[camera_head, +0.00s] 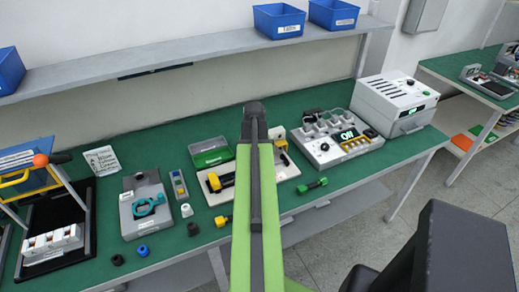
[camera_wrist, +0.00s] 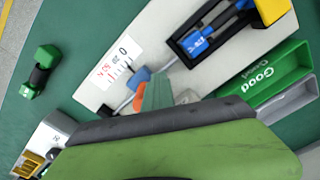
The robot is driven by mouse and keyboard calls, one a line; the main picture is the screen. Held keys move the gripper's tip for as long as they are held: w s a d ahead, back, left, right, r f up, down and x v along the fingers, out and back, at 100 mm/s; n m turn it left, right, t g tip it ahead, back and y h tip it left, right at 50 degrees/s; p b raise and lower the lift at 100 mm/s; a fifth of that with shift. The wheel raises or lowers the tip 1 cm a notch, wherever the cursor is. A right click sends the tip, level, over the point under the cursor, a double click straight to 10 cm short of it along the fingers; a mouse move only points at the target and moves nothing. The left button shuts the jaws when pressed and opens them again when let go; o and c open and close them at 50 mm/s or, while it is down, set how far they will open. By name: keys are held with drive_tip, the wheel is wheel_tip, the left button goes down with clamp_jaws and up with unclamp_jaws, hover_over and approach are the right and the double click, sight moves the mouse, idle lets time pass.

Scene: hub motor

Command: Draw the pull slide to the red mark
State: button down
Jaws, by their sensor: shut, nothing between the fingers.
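The pull slide is on a pale board, seen in the wrist view (camera_wrist: 90,92) and in the head view (camera_head: 211,197). A thin metal rod runs along it, with a blue block (camera_wrist: 138,77) beside a printed scale card (camera_wrist: 117,62) with red and black marks. My gripper (camera_wrist: 150,96) is shut and empty, close to the blue block and rod; I cannot tell whether it touches them. The dark edge of my own arm hides part of the rod and board. In the head view my arm covers the middle of the board and hides the gripper.
A yellow-and-black tool (camera_head: 222,182) sits on the board's left part. A green bin (camera_head: 210,150) stands behind it. A green dumbbell-shaped part (camera_head: 312,186) lies in front, right. A white test unit (camera_head: 335,140) stands to the right.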

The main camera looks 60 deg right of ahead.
drive_tip(key=shift+s+d, duration=0.6)
drive_tip(key=shift+d, duration=0.2)
drive_tip(key=shift+s+d, duration=0.6)
drive_tip(key=shift+d, duration=0.2)
idle(0.3)
drive_tip(key=shift+a, duration=0.1)
drive_tip(key=shift+w+a, duration=0.5)
drive_tip(key=shift+a, duration=0.05)
wheel_tip(320, 180, up, 8)
drive_tip(key=p, duration=0.8)
drive_tip(key=shift+r, duration=0.1)
